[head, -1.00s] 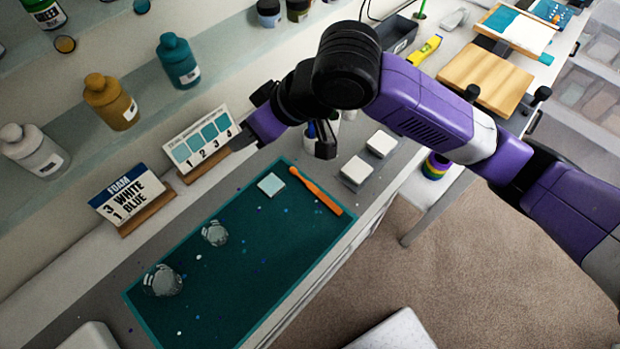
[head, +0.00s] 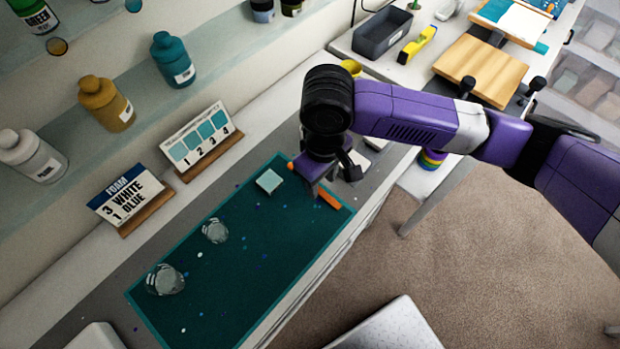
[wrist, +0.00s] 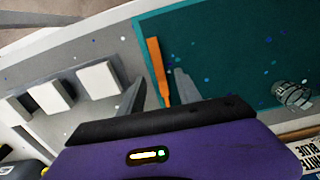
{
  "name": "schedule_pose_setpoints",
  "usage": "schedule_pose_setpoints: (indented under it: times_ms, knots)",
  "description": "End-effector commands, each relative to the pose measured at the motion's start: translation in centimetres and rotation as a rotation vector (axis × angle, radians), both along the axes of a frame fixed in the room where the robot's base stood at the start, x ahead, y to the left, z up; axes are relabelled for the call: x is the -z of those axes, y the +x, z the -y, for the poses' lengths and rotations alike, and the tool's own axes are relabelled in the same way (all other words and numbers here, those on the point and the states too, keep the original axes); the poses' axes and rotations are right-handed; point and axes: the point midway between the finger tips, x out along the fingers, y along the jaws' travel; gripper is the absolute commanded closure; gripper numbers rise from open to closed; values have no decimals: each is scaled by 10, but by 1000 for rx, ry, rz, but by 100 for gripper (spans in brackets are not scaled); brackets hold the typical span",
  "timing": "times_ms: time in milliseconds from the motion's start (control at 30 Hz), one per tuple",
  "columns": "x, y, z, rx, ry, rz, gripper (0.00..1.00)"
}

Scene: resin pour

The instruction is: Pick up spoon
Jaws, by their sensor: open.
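The orange spoon (head: 329,199) lies on the dark teal mat (head: 255,265), near its far right corner. In the head view my gripper (head: 314,186) is over the middle of the spoon and hides part of it. In the wrist view the spoon's broad handle (wrist: 156,60) points away from my gripper (wrist: 160,78). Its narrow part runs between the two open, spread fingers. The bowl end is hidden behind the gripper body there. I cannot tell how high the fingertips are above the mat.
Two clear cups (head: 215,230) (head: 165,280) stand farther down the mat. Sign cards (head: 201,140) (head: 128,197) stand along the back. White blocks (wrist: 98,80) sit beside the mat.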

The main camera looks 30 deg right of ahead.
Motion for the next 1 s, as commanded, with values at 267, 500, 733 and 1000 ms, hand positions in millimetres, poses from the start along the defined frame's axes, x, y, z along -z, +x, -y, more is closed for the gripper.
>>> schedule_pose_setpoints:
  times_ms: [267, 500, 733, 1000]
  knots:
    - [24, 1, 0, 0, 0, 1, 59]
    - [25, 1, -1, 0, 1, 2, 59]
    - [26, 1, -1, 0, 1, 1, 59]
    - [27, 1, 0, 0, 0, 1, 93]
